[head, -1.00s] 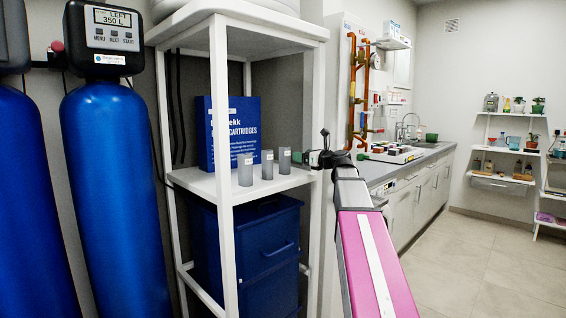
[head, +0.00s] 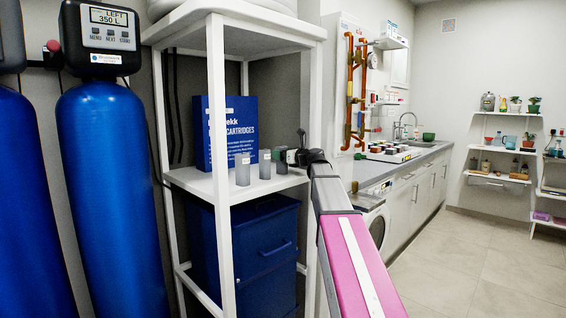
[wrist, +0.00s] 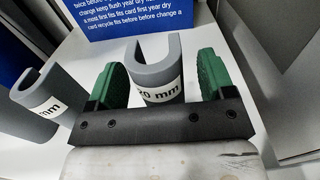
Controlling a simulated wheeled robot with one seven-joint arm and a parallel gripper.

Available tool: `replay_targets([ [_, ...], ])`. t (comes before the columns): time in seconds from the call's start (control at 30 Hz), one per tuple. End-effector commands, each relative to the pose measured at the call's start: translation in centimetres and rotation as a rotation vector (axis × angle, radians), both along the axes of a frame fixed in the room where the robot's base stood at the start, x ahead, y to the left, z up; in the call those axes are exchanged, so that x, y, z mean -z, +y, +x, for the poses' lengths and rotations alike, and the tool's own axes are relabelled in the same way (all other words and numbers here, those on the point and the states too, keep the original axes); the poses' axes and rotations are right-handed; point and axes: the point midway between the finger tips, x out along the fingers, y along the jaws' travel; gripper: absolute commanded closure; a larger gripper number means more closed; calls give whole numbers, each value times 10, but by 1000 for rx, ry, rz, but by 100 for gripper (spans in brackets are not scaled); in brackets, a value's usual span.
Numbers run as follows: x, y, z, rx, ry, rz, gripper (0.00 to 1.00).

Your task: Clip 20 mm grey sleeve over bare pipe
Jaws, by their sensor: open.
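Several grey split sleeves stand on the white shelf; three show in the head view: left (head: 242,169), middle (head: 265,164) and right, partly hidden by my gripper (head: 285,156). In the wrist view my open gripper (wrist: 160,78) has its green pads on either side of an upright C-shaped grey sleeve (wrist: 146,62). Its label reads "0 mm" with the first digit partly covered, seemingly 20 mm. A gap shows beside the right pad. Another sleeve (wrist: 38,98) stands to the left, its label cut to "mm". Copper-orange pipework (head: 350,95) is on the far wall panel.
A blue cartridge box (head: 240,125) stands behind the sleeves. White shelf posts (head: 221,200) rise in front and at the right. Blue tanks (head: 105,170) stand at left. A counter with a sink (head: 425,143) runs along the wall; the tiled floor (head: 470,250) at right is clear.

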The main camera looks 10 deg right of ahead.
Motion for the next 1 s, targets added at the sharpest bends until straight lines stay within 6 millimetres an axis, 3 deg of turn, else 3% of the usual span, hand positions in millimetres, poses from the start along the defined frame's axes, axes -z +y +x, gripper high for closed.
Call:
replay_targets([
  [0.13,0,0,-1,0,0,0,24],
  [0.3,0,0,-1,0,0,0,77],
  [0.77,-5,0,-1,0,-1,0,77],
  [1.0,-30,0,0,0,-2,-1,77],
])
